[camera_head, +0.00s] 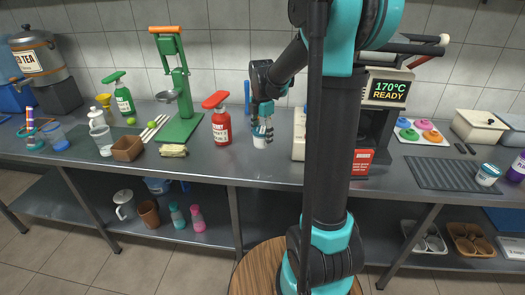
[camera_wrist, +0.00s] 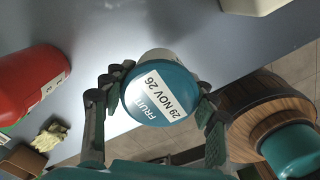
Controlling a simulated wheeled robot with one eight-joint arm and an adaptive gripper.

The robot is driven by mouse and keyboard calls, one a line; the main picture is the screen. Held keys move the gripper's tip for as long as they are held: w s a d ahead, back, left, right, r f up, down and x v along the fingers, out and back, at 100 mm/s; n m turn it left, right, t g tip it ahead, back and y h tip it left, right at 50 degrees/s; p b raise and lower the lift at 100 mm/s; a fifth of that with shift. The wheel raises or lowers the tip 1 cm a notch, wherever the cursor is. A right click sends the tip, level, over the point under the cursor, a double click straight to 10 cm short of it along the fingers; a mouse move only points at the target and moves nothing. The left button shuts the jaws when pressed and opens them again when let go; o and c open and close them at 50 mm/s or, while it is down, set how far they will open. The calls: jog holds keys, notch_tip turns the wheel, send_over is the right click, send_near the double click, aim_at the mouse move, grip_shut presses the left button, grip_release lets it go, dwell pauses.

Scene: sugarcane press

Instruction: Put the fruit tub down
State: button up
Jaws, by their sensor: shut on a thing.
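The fruit tub (camera_wrist: 160,97) has a teal lid with a white label reading FRUIT and 29 NOV 26. My gripper (camera_wrist: 157,88) is shut on it, with a dark finger on each side of the tub. In the head view, the small white tub (camera_head: 260,142) hangs below my gripper (camera_head: 262,128), over the front part of the steel counter (camera_head: 262,172). I cannot tell whether its base touches the counter. My fingers hide part of its sides.
A red sauce bottle (camera_head: 221,124) stands left of the tub, with a green press (camera_head: 178,110) beyond it. A machine reading 170°C READY (camera_head: 389,91) stands to the right. Bare counter surrounds my gripper's front side.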

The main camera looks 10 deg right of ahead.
aim_at(262, 130)
jog(key=shift+f, duration=3.35)
jog(key=o, duration=1.4)
jog(key=shift+f, duration=0.1)
jog(key=shift+c, duration=0.2)
notch_tip(262, 130, up, 12)
jog(key=shift+s, duration=0.1)
jog(key=s+d+f+m, duration=0.1)
jog(key=s+f+m, duration=0.1)
jog(key=s+m, duration=0.1)
jog(key=s+f+m+t, duration=0.1)
jog(key=s+f+m, duration=0.1)
jog(key=s+m, duration=0.2)
jog(key=s+d+f+m+t, duration=0.1)
jog(key=s+f+m, duration=0.1)
jog(key=s+m, duration=0.2)
jog(key=shift+s+d+f+m, duration=0.15)
jog(key=shift+d+m, duration=0.15)
jog(key=shift+m, duration=0.2)
jog(key=s+d+f+m+t, duration=0.1)
jog(key=s+f+m+t, duration=0.1)
jog(key=s+f+m, duration=0.5)
jog(key=shift+s+d+m, duration=0.2)
jog(key=shift+s+m, duration=1.6)
jog(key=shift+m, duration=0.4)
